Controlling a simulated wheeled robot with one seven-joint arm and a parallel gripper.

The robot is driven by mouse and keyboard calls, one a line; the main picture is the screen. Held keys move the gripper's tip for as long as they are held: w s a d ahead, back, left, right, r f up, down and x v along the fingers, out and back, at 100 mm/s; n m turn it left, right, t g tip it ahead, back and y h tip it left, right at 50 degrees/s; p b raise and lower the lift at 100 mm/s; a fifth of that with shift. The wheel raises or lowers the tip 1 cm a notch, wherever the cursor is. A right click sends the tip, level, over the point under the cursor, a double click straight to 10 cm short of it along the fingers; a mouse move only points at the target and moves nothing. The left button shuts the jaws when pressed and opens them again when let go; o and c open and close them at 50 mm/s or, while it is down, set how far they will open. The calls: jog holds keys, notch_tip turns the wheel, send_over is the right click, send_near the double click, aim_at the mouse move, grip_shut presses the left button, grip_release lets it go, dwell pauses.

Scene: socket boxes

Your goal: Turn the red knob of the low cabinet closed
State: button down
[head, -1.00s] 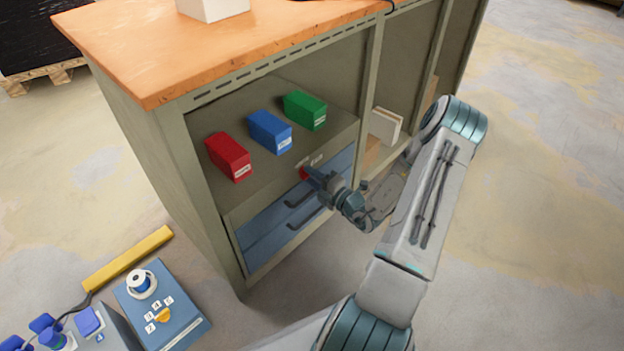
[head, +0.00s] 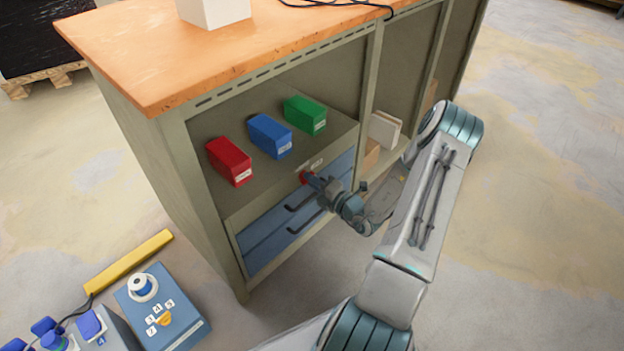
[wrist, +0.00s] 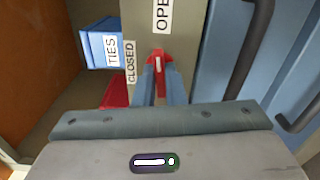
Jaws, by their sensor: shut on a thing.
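The red knob (head: 304,178) sits on the front of the low cabinet (head: 170,150), above the blue drawers. In the wrist view the knob (wrist: 158,58) has a white line running up and down the picture, towards the OPEN label (wrist: 163,14). The CLOSED label (wrist: 130,62) is to the knob's left. My gripper (wrist: 160,85) is shut on the knob, one finger on each side. In the head view my gripper (head: 313,182) reaches the knob from the right, and its fingers partly hide it.
Red (head: 229,160), blue (head: 269,135) and green (head: 305,114) boxes stand on the shelf above the knob. Blue drawers (head: 270,245) with dark handles lie just below. A control box (head: 165,310) stands at lower left. The floor at right is clear.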

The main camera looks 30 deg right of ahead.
jog(key=n+p, duration=0.2)
jog(key=n, duration=0.1)
jog(key=shift+r, duration=0.1)
jog(key=n+p, duration=0.2)
jog(key=n, duration=0.3)
jog(key=n+p, duration=0.1)
jog(key=n, duration=0.3)
jog(key=shift+n+p, duration=0.4)
jog(key=shift+n, duration=1.7)
jog(key=c, duration=1.5)
grip_release()
jog(key=p+v, duration=0.2)
jog(key=v, duration=1.2)
jog(key=shift+p, duration=0.3)
